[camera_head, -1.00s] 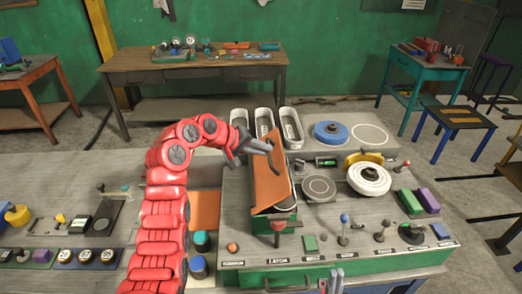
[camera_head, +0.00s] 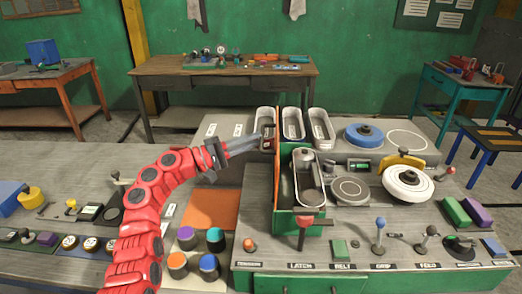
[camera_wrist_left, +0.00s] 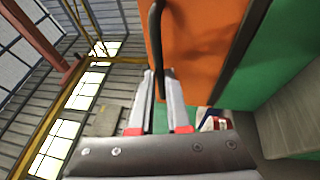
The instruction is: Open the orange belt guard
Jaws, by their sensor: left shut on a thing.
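The orange belt guard (camera_head: 278,170) stands upright, almost edge-on to the head view, at the left side of the green belt housing (camera_head: 301,225). In the left wrist view its orange face (camera_wrist_left: 205,45) fills the upper right. My left gripper (camera_head: 258,142) reaches in from the left at the guard's upper part. In the left wrist view the fingers (camera_wrist_left: 162,100) are shut on the guard's dark handle (camera_wrist_left: 157,45). The housing is uncovered, and a grey belt loop with pulleys (camera_head: 308,178) shows inside. My right gripper is not in view.
A red latch knob (camera_head: 304,222) stands at the front of the housing. Levers, including a blue-topped one (camera_head: 380,225), line the front right. Several grey trays (camera_head: 292,124) stand behind. An orange flat panel (camera_head: 212,209) and coloured round knobs (camera_head: 209,262) lie left of the housing.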

